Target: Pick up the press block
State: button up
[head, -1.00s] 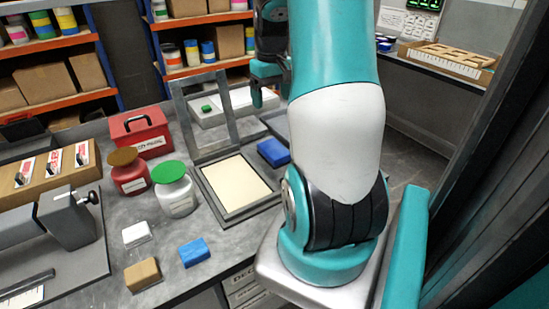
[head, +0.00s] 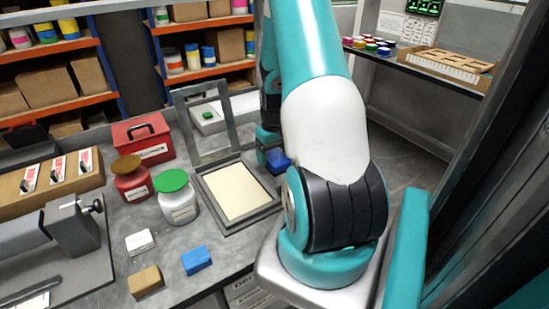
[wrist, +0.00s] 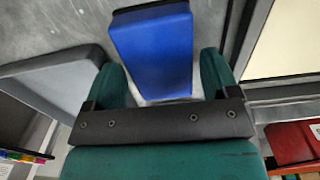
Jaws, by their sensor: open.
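A blue block (wrist: 152,50), the likely press block, fills the middle of the wrist view. It has a dark edge at its far end. In the head view the blue block (head: 279,161) shows beside the flat frame's right edge, partly hidden by my gripper (head: 267,146). My gripper (wrist: 162,72) is open, with one teal finger on each side of the block's near end. I cannot tell whether either finger touches it.
A hinged frame with a cream panel (head: 237,190) lies left of my gripper, its grey lid frame (head: 205,125) standing upright behind. Green-lidded (head: 177,197) and red (head: 132,180) jars, a red box (head: 141,140), and small white, tan and blue blocks (head: 196,259) stand further left.

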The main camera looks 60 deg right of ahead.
aim_at(275, 155)
jog(key=shift+f, duration=0.8)
jog(key=c, duration=0.8)
jog(key=shift+o, duration=0.2)
jog(key=shift+r, duration=0.1)
notch_tip(275, 155, up, 20)
jog(key=b, duration=0.1)
jog(key=shift+o, duration=0.8)
